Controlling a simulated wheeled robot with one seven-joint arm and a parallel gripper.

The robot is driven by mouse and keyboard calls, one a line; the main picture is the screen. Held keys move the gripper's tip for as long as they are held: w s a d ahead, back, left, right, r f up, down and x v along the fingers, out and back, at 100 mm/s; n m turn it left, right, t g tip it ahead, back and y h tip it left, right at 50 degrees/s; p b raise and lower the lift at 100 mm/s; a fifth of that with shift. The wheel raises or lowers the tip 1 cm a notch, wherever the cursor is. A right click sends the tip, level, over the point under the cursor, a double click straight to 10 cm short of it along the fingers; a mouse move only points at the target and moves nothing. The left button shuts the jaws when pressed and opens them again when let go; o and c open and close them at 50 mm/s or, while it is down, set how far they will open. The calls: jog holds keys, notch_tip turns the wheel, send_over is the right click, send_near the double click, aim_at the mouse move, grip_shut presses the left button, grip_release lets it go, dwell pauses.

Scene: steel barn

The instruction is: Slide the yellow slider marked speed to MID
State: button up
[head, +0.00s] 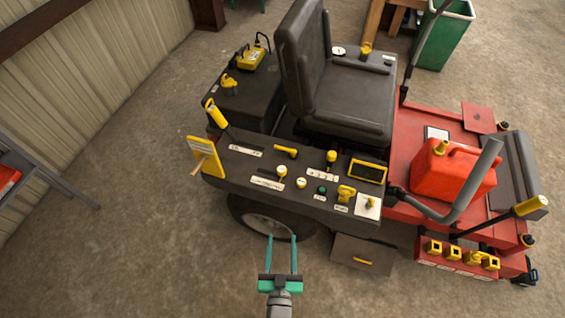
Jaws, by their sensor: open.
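The dark control panel (235,168) on the near side of the red mower carries several yellow controls. A yellow bar-shaped handle (286,151) lies near the back edge. The label lettering is too small to read, so I cannot tell which one is marked speed or where MID is. My gripper (282,238) is open and empty, its teal fingers pointing toward the panel, short of its near edge in the picture.
A yellow plate (204,152) and a yellow-topped lever (216,113) rise at the panel's left end. A yellow-framed display (367,171) and a yellow key-like control (346,193) are at its right. A black seat (335,95) stands behind. Open floor lies at lower left.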

jog(key=w+f, duration=0.3)
jog(key=w, duration=0.8)
jog(key=t+h, duration=0.1)
send_near(282, 166)
jog(key=shift+w+f+m, duration=0.3)
jog(key=shift+w+f, duration=0.3)
jog(key=shift+f, duration=0.05)
jog(key=w, duration=0.7)
jog(key=w+d, duration=0.1)
jog(key=w, duration=0.3)
jog(key=shift+w+d, duration=0.15)
jog(key=shift+d, duration=0.15)
jog(key=shift+a, duration=0.4)
jog(key=c, duration=0.3)
grip_shut()
jog(key=shift+d+r, duration=0.1)
